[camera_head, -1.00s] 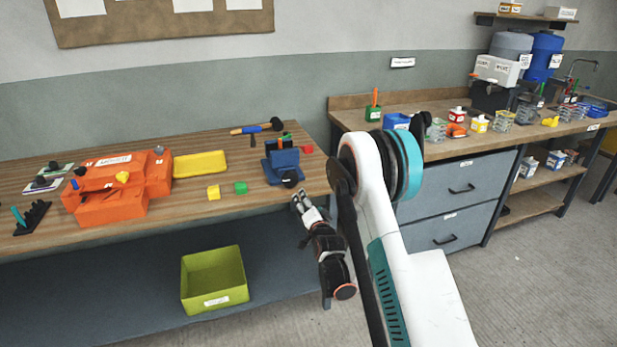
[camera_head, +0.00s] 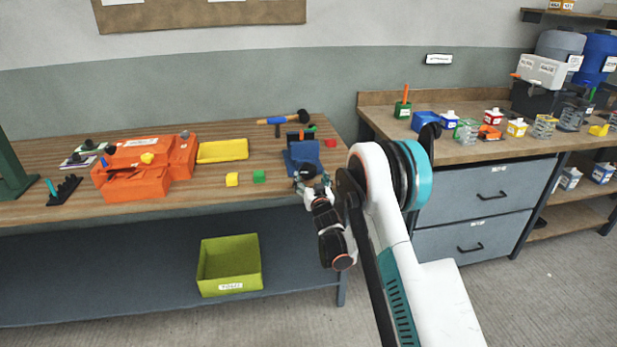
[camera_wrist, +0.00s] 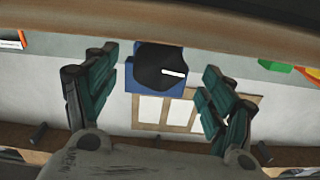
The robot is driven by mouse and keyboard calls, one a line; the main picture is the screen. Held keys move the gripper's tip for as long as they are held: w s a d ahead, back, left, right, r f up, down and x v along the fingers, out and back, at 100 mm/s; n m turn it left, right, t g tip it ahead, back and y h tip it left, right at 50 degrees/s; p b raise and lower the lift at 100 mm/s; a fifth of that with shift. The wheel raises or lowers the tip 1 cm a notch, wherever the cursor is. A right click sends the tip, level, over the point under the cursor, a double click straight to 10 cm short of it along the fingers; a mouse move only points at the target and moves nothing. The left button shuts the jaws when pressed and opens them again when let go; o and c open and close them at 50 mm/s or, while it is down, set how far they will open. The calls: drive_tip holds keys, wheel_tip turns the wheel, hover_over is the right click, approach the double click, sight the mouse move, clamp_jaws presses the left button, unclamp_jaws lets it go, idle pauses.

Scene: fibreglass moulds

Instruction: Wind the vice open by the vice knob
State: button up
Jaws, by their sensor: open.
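The blue vice (camera_head: 303,153) stands at the right front of the wooden bench. Its dark round vice knob (camera_head: 308,172) faces the front edge, partly hidden by my gripper (camera_head: 312,187) in the head view. In the wrist view the black knob (camera_wrist: 160,66) with a white mark sits in front of the blue vice body (camera_wrist: 155,92). My gripper (camera_wrist: 160,95) is open there, with one finger to the left of the knob and one to the right. Neither finger visibly touches the knob.
A mallet (camera_head: 285,119) lies behind. The orange mould (camera_head: 145,170) is further left. A green bin (camera_head: 230,265) sits on the lower shelf.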

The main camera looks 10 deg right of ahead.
sight(309, 173)
drive_tip(key=shift+w+b, duration=0.55)
drive_tip(key=shift+w, duration=1.8)
drive_tip(key=c, duration=1.1)
